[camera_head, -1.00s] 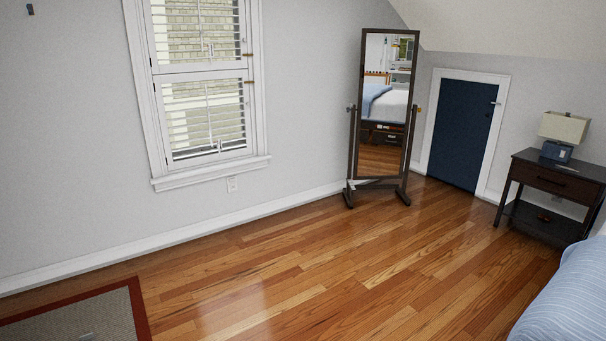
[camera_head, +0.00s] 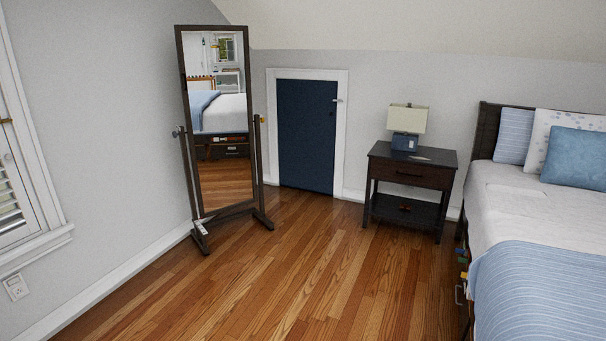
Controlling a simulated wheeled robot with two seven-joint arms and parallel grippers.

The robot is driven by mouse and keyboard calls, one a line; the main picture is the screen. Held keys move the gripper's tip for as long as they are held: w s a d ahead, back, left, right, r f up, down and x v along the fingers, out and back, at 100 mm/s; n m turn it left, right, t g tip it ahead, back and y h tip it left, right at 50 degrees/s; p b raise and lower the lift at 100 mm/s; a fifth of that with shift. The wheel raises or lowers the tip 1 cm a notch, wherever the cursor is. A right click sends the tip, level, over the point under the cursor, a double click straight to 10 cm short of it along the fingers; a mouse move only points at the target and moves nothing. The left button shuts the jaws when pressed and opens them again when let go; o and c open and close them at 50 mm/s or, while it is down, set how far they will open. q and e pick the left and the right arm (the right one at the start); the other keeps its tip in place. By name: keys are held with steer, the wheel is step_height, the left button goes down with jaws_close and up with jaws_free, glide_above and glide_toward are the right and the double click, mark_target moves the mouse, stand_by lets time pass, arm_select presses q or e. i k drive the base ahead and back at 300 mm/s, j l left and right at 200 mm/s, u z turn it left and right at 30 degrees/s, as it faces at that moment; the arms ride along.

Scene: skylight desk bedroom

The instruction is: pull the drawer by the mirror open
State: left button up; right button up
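A dark nightstand (camera_head: 380,165) stands against the back wall, to the right of the mirror and left of the bed. Its single drawer (camera_head: 411,175), under the top, looks shut. A tall standing mirror (camera_head: 222,165) in a dark frame stands at the left, tilted in its stand, and reflects a bed and dark drawers. A small blue door (camera_head: 307,140) in a white frame lies between the mirror and the nightstand. Neither of my grippers is in view.
A bed (camera_head: 500,215) with blue and white bedding fills the right side, with small objects and a handle along its near side. A lamp (camera_head: 406,125) stands on the nightstand. The wood floor (camera_head: 310,270) in the middle is clear. A window (camera_head: 20,190) is at the left.

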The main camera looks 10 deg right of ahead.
mark_target(434, 177)
steer(key=i+l+z, duration=0.25)
steer(key=i, duration=0.45)
steer(key=i+z, duration=0.3)
steer(key=i, duration=0.35)
steer(key=i+z, duration=0.25)
steer(key=i, duration=0.45)
steer(key=i+j+z, duration=0.3)
steer(key=i, duration=0.35)
steer(key=i+u, duration=0.2)
steer(key=i, duration=0.3)
steer(key=i+l+u, duration=0.2)
steer(key=i, duration=0.25)
steer(key=i+l+u, duration=0.2)
steer(key=i, duration=0.3)
steer(key=i+l+u, duration=0.15)
steer(key=i+l, duration=0.15)
steer(key=i, duration=0.15)
steer(key=i+l+u, duration=0.1)
steer(key=i+l, duration=0.15)
steer(key=i+l+u, duration=0.1)
steer(key=i+l, duration=0.15)
steer(key=l, duration=0.2)
steer(key=i+l+u, duration=0.1)
steer(key=i+l, duration=0.15)
steer(key=l, duration=0.1)
